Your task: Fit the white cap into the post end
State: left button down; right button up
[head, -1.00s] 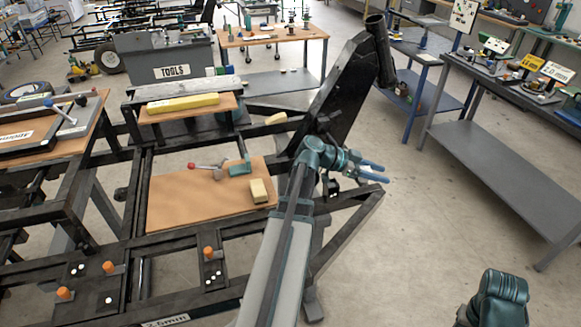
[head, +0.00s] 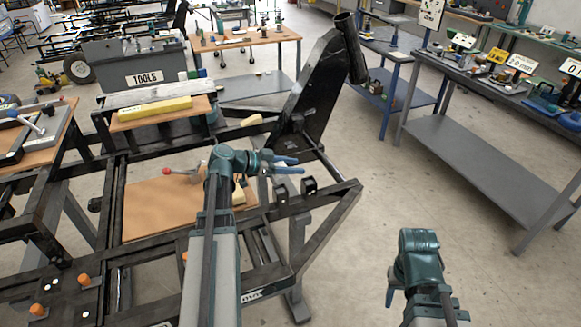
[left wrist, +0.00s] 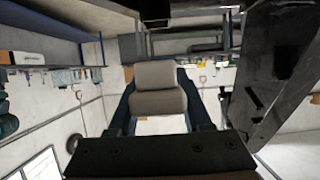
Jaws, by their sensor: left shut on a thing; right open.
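My left gripper (head: 284,165) is shut, its blue fingers beside the black frame, below the tilted black post (head: 312,90). In the left wrist view, a pale grey-white block (left wrist: 160,88), seemingly the white cap, sits between the dark fingers. The post's upper end carries a round open tube (head: 350,48), well above the gripper. A small black square-ended piece (head: 309,186) stands on the frame near the fingers; I cannot tell which is the post end. My right gripper (head: 391,292) is open, low at the right, its fingers partly hidden.
A tan board (head: 150,212) with a hammer-like tool lies on the black frame (head: 335,212). A yellow bar (head: 152,109) and a grey TOOLS box (head: 135,62) are behind. A grey bench (head: 480,165) stands at right. Clear floor lies between frame and bench.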

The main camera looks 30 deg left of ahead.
pick_arm(q)
jog(key=shift+f, duration=0.15)
jog(key=shift+f+b, duration=3.1)
jog(key=shift+b, duration=0.1)
jog(key=shift+c, duration=1.3)
grip_release()
jog(key=p+v, duration=0.5)
jog(key=v, duration=0.8)
jog(key=shift+s+a+r, duration=0.2)
jog(key=shift+s+r, duration=0.05)
